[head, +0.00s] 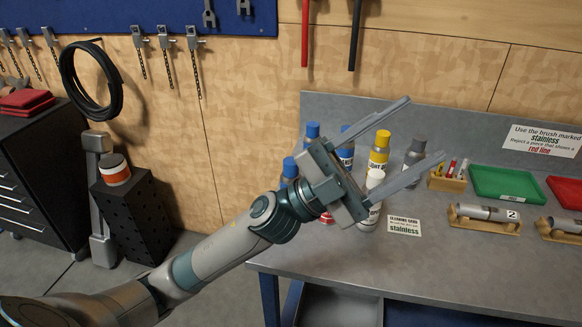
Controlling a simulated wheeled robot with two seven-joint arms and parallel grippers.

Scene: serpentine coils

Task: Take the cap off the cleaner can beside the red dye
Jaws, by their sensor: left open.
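My left gripper (424,129) is open, its two long fingers spread and pointing up and to the right over the group of spray cans on the bench. A white-capped can (369,217) stands partly behind the lower finger and gripper body. Blue-capped cans (312,131), a yellow-capped can (379,158) and a grey can (416,150) stand around it. A small red patch (326,218) shows beside the gripper body; the rest of that thing is hidden. I cannot read which can is the cleaner or the red dye. My right gripper is out of view.
The grey bench (450,265) is clear along its front. A small sign (404,226) lies near the cans. To the right are a wooden marker holder (447,183), a green tray (508,184), a red tray (566,192) and metal cylinders (487,212) on wooden cradles.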

